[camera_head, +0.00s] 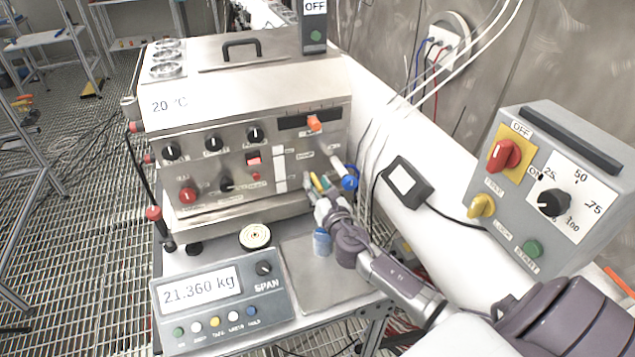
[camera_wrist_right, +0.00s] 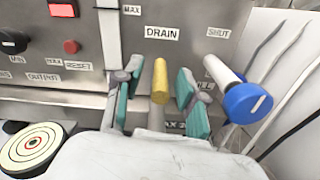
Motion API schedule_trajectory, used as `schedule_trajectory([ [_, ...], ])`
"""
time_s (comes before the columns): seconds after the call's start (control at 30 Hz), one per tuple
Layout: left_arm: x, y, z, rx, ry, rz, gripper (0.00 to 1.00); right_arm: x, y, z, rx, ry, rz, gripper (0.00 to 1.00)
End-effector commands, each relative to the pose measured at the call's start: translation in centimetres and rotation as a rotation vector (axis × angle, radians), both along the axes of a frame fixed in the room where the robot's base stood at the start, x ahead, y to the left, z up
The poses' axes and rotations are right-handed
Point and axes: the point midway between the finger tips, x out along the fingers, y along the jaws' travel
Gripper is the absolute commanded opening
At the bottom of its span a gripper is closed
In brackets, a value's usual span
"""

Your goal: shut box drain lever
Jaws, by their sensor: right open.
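The grey steel box (camera_head: 240,130) stands on a bench, its front panel facing me. In the right wrist view, a yellow lever (camera_wrist_right: 160,82) sticks out just below the DRAIN label (camera_wrist_right: 162,33). A SHUT label (camera_wrist_right: 218,33) is to its right. My right gripper (camera_head: 321,187) is at the lower right of the panel. In the wrist view its two teal finger pads (camera_wrist_right: 158,98) stand apart on either side of the yellow lever, with visible gaps. My left gripper is in neither view.
A white bar with a blue end (camera_wrist_right: 248,102) juts out close to the right finger. A control box (camera_head: 545,190) is at the right, with cables along the wall.

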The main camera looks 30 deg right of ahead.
Motion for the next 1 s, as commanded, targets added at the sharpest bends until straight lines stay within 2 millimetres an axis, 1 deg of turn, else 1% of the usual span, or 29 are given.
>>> schedule_trajectory([
  [0.07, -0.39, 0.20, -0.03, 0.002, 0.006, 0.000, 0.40, -0.01, 0.01, -0.01, 0.000, 0.000, 0.000, 0.40],
  [0.17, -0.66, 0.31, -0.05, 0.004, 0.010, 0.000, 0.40, 0.00, 0.00, 0.00, 0.000, 0.000, 0.000, 0.25],
  [0.3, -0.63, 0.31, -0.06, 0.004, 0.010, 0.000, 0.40, 0.01, -0.01, 0.01, 0.000, 0.000, 0.000, 0.02],
  [0.33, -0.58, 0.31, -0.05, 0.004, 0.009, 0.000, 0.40, 0.01, -0.01, 0.01, 0.000, 0.000, 0.000, 0.00],
  [0.67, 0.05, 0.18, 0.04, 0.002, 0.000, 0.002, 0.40, 0.06, 0.09, 0.05, 0.001, -0.001, -0.018, 0.00],
  [0.87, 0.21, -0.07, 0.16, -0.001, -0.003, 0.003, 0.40, 0.20, 0.50, 0.07, 0.005, -0.002, -0.100, 0.00],
  [1.0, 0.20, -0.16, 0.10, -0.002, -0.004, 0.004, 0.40, 0.39, 0.92, 0.08, 0.007, -0.003, -0.201, 0.00],
])
